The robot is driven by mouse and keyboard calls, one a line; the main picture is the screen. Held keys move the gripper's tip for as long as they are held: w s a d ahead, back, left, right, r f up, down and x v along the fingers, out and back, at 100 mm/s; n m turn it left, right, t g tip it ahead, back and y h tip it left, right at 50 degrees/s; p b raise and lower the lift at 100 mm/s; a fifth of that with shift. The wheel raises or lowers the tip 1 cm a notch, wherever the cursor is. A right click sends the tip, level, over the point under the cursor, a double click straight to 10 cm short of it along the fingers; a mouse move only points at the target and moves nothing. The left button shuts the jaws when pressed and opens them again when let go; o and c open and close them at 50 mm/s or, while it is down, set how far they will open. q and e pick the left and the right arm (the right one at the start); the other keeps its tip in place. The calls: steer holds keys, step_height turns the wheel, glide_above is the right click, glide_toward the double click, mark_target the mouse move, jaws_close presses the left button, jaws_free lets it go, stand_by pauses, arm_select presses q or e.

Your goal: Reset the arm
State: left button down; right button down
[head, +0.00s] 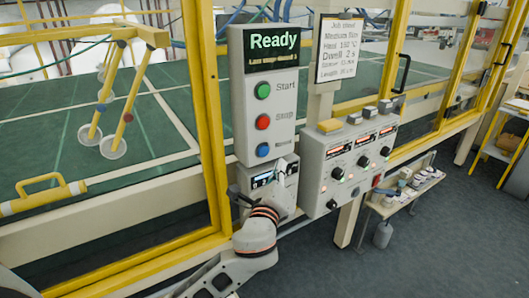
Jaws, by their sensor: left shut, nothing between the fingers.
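My left arm comes in from the bottom, and its wrist with orange rings rises in front of the lower part of the control panel. My left gripper (281,174) is small and partly lost against the grey box behind it. It is shut and empty, just below the panel (286,110) with the blue button (263,150). I cannot tell whether it touches the box. The panel's screen (274,46) reads "Ready". Below it are a green Start button (263,91) and a red Stop button (263,122). My right gripper is out of view.
A grey control box (345,160) with several knobs and displays stands to the right, under a job sheet (339,48). A yellow-framed guard (204,110) encloses a green table (60,125). A low shelf (400,196) stands at the right. The dark floor (450,240) at the lower right is clear.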

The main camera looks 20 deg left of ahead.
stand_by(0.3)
arm_select(q)
steer(key=s+f+n+g+h, duration=0.2)
steer(key=s+f+n, duration=0.25)
steer(key=f, duration=0.75)
steer(key=s+f+n+g+h, duration=0.1)
steer(key=s+f+n+g, duration=0.4)
steer(key=f, duration=0.6)
steer(key=s+a+f+n+h, duration=0.1)
steer(key=s+f+n, duration=0.4)
steer(key=s, duration=0.5)
steer(key=s+f+n, duration=0.6)
steer(key=s+f, duration=0.3)
steer(key=s, duration=0.1)
steer(key=shift+s+a+f+g+h, duration=0.15)
steer(key=shift+s+a+g+h, duration=0.2)
steer(key=shift+s+g+h, duration=0.05)
